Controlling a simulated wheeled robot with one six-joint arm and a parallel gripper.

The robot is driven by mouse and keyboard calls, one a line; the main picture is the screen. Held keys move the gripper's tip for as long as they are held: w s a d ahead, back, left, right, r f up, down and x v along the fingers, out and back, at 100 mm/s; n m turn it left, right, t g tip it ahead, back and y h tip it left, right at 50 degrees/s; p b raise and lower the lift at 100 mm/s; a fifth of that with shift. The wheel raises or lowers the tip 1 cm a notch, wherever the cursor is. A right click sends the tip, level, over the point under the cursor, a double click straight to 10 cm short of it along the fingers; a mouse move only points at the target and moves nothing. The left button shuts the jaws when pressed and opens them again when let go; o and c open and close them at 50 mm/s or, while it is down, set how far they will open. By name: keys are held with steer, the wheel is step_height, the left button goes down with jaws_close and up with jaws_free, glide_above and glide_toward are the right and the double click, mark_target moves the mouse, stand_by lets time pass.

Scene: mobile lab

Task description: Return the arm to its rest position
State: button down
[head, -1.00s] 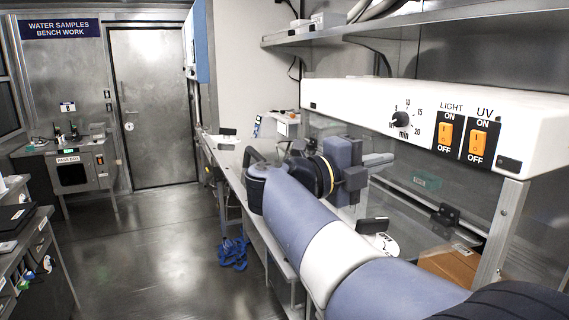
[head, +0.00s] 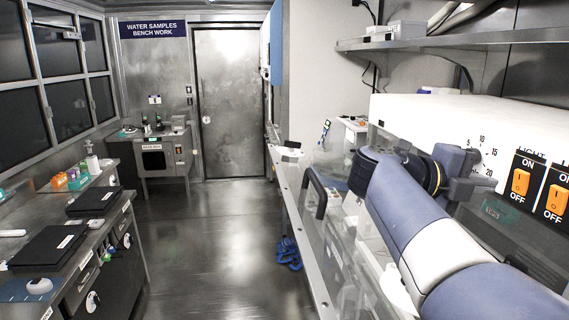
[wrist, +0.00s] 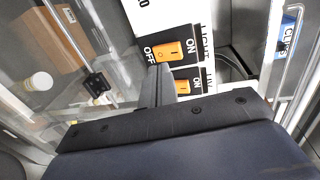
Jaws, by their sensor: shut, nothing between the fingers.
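My arm (head: 403,195) reaches forward from the lower right of the head view, over the bench on the right, with its wrist bent to the right. My gripper (wrist: 158,76) shows in the wrist view with its grey fingers together and nothing between them. In the head view the gripper end is at the right, in front of the white control box (head: 420,115), partly covering its dial. I cannot tell the exact gap between the gripper and the box.
The clear-walled cabinet with a black handle (head: 314,193) lies beside and below my arm. A shelf (head: 450,40) hangs above. Orange switches (head: 521,182) are close on the right. The left bench (head: 120,215) holds black laptops. The floor (head: 215,240) between is mostly open; blue straps (head: 289,253) lie there.

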steer(key=shift+s+a+r, duration=0.1)
steer(key=shift+a+r, duration=0.2)
steer(key=shift+a, duration=0.55)
steer(key=shift+a, duration=0.1)
